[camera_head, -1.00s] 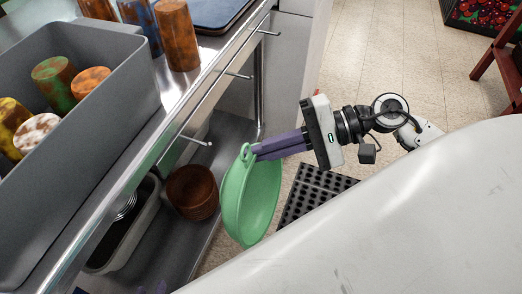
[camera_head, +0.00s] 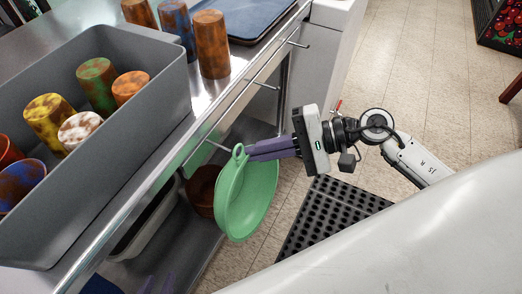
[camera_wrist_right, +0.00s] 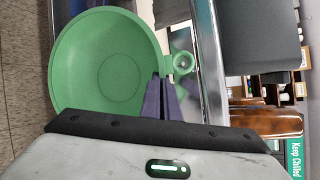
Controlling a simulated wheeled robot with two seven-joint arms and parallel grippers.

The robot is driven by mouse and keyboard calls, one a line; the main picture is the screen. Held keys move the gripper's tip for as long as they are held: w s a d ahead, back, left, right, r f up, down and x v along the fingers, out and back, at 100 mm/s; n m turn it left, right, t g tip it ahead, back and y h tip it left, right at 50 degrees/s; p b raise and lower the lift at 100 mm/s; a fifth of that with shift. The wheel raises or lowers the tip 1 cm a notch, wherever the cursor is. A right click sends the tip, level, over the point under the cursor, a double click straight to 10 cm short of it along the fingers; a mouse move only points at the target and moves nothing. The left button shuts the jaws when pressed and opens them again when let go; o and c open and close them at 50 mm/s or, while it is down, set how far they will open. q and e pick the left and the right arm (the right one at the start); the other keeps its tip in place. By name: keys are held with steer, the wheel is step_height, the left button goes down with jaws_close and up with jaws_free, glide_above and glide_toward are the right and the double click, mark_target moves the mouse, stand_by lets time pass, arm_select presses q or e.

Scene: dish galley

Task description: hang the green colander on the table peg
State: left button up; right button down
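The green colander (camera_head: 247,200) hangs tilted beside the table's front edge, its loop (camera_head: 238,152) at the top. My right gripper (camera_head: 250,151) is shut on the colander beside the loop. The right wrist view shows the colander (camera_wrist_right: 105,60), the two purple fingers (camera_wrist_right: 161,98) close together at its rim, and the loop (camera_wrist_right: 183,62) near the metal table edge. Several thin metal pegs stick out from the table edge; the nearest peg (camera_head: 217,144) ends close to the loop. I cannot tell whether the loop is around it.
A grey bin (camera_head: 165,97) with several mottled cups stands on the steel table. More cups and a blue tray (camera_head: 238,14) are behind it. A brown bowl (camera_head: 200,190) sits on the lower shelf, partly behind the colander. A black perforated mat (camera_head: 325,217) lies on the floor.

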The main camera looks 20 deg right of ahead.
steer(key=shift+w+a+r+p, duration=0.1)
steer(key=shift+w+a+p, duration=0.35)
steer(key=shift+w+a, duration=0.35)
steer(key=shift+w+f+b, duration=0.25)
steer(key=shift+f+b, duration=0.1)
steer(key=shift+b, duration=0.1)
steer(key=shift+w+a+f+b, duration=0.25)
steer(key=shift+b, duration=0.3)
steer(key=shift+w+b, duration=0.1)
steer(key=shift+b, duration=0.25)
steer(key=c, duration=1.9)
jaws_free()
steer(key=shift+c, duration=0.2)
